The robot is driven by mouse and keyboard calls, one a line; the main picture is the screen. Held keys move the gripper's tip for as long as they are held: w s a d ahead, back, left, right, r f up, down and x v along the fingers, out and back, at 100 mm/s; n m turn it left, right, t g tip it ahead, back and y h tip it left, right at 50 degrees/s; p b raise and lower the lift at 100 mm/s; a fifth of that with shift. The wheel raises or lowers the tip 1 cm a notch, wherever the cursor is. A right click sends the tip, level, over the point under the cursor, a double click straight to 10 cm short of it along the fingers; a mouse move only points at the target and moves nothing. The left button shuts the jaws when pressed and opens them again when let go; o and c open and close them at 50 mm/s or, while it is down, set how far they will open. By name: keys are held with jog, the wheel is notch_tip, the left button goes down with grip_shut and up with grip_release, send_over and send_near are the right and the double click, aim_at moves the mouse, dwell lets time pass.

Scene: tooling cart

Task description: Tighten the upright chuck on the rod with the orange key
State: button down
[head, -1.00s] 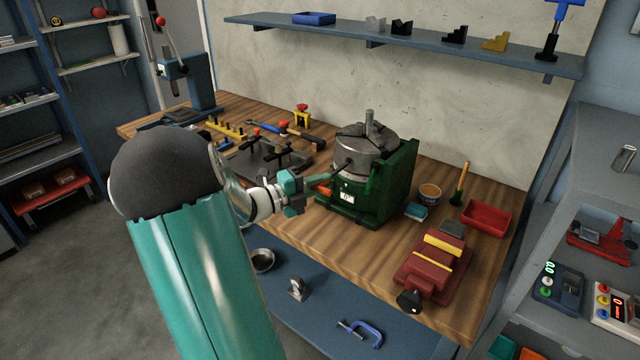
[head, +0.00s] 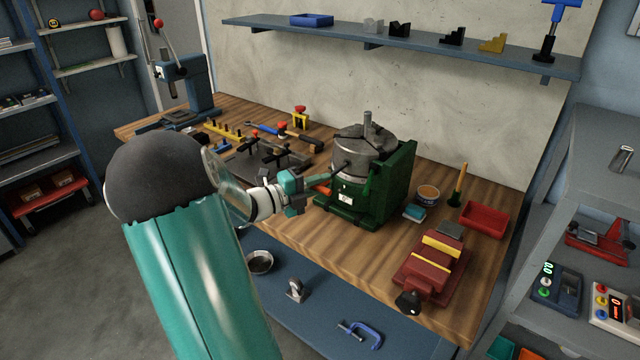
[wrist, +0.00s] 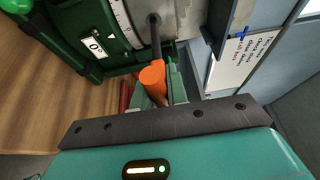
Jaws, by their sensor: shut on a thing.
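The chuck (head: 364,150) is a grey steel cylinder standing upright in a green base (head: 385,195) on the wooden bench. A grey rod (head: 367,122) stands upright out of its top. My gripper (head: 306,184) is at the left side of the chuck. In the wrist view my gripper (wrist: 158,98) is shut on the orange key (wrist: 152,75). The key's dark shaft (wrist: 155,38) runs up to a hole in the chuck's side; whether its tip is fully seated is hidden. The base carries a white dial plate (wrist: 95,46) reading 0°.
A dark plate with clamps (head: 265,160) lies left of the chuck. A red vise (head: 432,262), a teal block (head: 414,213), a round tin (head: 428,193) and a red tray (head: 486,219) stand on the right. A blue lower shelf (head: 320,312) lies below the bench.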

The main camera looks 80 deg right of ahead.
jog(key=shift+s+d, duration=0.1)
jog(key=shift+d, duration=0.05)
jog(key=shift+s+d, duration=0.2)
jog(key=shift+d, duration=0.35)
dwell(0.8)
jog(key=m+t, duration=0.1)
jog(key=m, duration=0.1)
jog(key=shift+r+m+y, duration=0.1)
jog(key=shift+m+y, duration=0.3)
jog(key=m+t, duration=0.2)
jog(key=m, duration=0.2)
jog(key=m+t, duration=0.2)
jog(key=m, duration=0.2)
jog(key=shift+t, duration=0.4)
jog(key=m+t, duration=0.2)
jog(key=m, duration=0.1)
jog(key=shift+h, duration=0.3)
jog(key=shift+a, duration=0.1)
